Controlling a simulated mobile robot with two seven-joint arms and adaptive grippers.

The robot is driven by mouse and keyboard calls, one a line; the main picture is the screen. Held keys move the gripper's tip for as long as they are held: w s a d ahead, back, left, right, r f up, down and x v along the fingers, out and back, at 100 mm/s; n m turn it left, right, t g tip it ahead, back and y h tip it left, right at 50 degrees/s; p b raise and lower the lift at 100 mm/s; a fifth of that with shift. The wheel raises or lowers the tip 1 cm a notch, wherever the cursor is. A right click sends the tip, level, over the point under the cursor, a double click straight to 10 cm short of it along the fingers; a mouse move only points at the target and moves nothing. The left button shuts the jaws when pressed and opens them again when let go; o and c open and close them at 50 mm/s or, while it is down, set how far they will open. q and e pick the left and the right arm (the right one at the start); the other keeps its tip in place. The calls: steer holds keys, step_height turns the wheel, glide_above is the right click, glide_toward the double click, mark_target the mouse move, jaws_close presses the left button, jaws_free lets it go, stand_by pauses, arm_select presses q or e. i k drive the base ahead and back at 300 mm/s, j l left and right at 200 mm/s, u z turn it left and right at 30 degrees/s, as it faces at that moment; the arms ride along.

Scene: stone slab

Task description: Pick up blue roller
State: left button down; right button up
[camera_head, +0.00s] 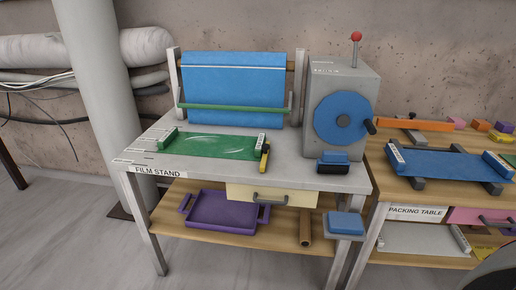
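No single thing is plainly marked as the blue roller. A wide blue roll of film (235,85) hangs between two grey uprights at the back of the film stand (290,172), with a green bar across it. A blue sheet (450,166) with rolled or blocked ends lies across dark supports on the packing table (398,180). A small blue-and-black piece (333,162) sits at the front of the grey machine. Neither of my grippers is in view.
The grey machine (318,95) has a blue wheel with a black handle and a red-knobbed lever. A green sheet (214,145) lies on the film stand beside a yellow-and-black tool (264,158). A purple tray (226,210) is on the lower shelf. Floor at left front is clear.

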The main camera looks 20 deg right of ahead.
mark_target(331, 162)
steer(key=z, duration=1.35)
